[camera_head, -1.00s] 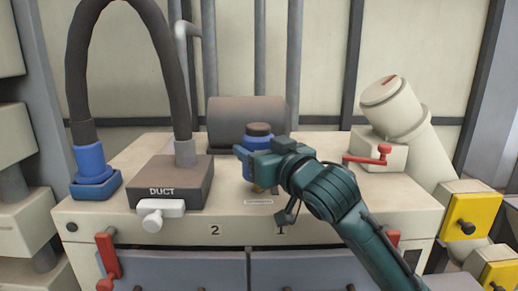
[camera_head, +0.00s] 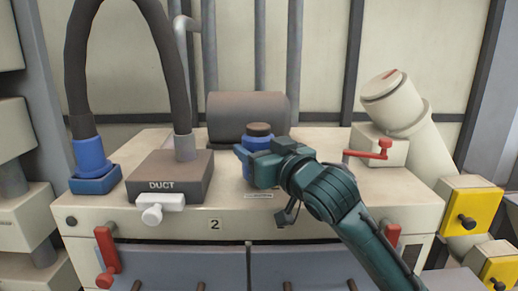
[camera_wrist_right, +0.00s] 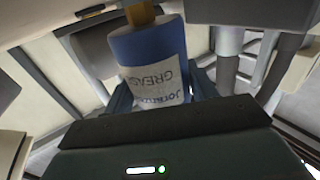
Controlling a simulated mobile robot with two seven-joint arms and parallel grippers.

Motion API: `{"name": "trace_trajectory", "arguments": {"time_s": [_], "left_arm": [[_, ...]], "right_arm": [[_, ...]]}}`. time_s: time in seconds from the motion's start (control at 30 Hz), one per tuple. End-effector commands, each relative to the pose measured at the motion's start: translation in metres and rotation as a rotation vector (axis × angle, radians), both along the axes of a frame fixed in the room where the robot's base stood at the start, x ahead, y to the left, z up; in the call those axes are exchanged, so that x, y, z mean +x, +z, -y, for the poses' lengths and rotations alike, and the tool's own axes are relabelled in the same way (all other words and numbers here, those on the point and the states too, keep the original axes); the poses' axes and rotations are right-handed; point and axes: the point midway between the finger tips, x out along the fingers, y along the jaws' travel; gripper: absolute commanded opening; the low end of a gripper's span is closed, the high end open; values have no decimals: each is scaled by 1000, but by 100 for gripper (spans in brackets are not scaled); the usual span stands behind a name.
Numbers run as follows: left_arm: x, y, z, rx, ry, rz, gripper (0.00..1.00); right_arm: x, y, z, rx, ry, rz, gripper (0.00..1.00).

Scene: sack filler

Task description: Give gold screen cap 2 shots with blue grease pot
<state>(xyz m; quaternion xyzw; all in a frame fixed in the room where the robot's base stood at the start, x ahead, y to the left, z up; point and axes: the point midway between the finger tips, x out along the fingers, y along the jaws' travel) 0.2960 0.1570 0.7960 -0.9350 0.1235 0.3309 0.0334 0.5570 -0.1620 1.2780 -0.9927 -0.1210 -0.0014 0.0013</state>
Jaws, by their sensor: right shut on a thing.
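My right gripper (camera_head: 262,170) is shut on the blue grease pot (camera_head: 258,143), which stands upright with a dark brown top. In the right wrist view the blue pot (camera_wrist_right: 150,60) sits between the fingers, upside down in the picture, with a white label reading GREASE. The gripper hides the spot under the pot in the head view. My left gripper is not in view.
A DUCT box (camera_head: 168,178) with a white tap and a dark hose stands left of the pot. A grey cylinder (camera_head: 247,116) lies behind it. A red-handled valve (camera_head: 383,148) and a slanted cream pipe (camera_head: 408,110) are at right. The cream bench top (camera_head: 335,180) is otherwise mostly clear.

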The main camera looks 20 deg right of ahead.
Motion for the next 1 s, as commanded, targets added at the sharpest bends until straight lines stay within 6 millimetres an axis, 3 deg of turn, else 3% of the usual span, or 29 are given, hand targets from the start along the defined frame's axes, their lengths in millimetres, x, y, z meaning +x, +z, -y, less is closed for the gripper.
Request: {"name": "trace_trajectory", "arguments": {"time_s": [0.6, 1.0], "left_arm": [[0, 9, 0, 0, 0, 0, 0], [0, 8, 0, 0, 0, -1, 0]], "right_arm": [[0, 17, 0, 0, 0, -2, 25], [0, 17, 0, 0, 0, -1, 25]]}}
